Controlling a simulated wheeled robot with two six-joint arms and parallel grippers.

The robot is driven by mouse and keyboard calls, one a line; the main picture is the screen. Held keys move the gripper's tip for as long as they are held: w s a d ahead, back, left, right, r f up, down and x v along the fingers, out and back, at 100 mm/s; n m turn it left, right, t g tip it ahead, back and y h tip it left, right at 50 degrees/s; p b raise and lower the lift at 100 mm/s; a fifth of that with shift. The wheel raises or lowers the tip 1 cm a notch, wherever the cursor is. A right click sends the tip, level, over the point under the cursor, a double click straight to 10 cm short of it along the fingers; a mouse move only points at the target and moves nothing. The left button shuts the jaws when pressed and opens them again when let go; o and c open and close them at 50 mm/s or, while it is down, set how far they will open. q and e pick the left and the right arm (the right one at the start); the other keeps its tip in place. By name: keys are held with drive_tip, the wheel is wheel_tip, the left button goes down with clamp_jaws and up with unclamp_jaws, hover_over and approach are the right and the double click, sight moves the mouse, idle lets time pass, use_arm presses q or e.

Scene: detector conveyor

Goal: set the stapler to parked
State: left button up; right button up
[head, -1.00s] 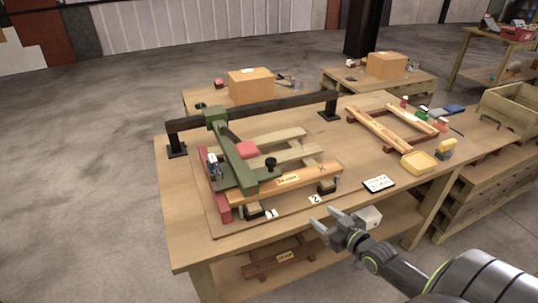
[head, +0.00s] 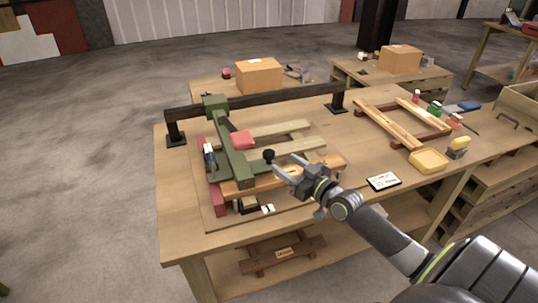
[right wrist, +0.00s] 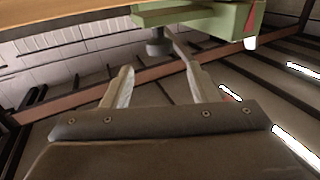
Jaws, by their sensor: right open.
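The stapler is a green arm (head: 230,145) reaching forward from a dark rail (head: 255,103) at the back of the workbench. It lies across the left part of a wooden frame, with a black knob (head: 269,156) near its front end. My right gripper (head: 283,165) is open and empty just right of the knob, with its fingers pointing toward it. In the right wrist view the green arm (right wrist: 205,17) is at the top and the knob (right wrist: 156,48) shows beyond and between the open fingers. I cannot tell whether they touch. My left gripper is not in view.
A red block (head: 242,140) and pale slats (head: 285,131) lie right of the stapler. The bench's left front corner is clear.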

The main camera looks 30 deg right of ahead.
sight(273, 155)
drive_tip(key=w, duration=0.2)
drive_tip(key=w+a, duration=0.1)
drive_tip(key=w, duration=0.2)
drive_tip(key=w+b, duration=0.1)
drive_tip(key=w, duration=0.2)
drive_tip(key=shift+w+a, duration=0.1)
drive_tip(key=shift+a, duration=0.05)
clamp_jaws()
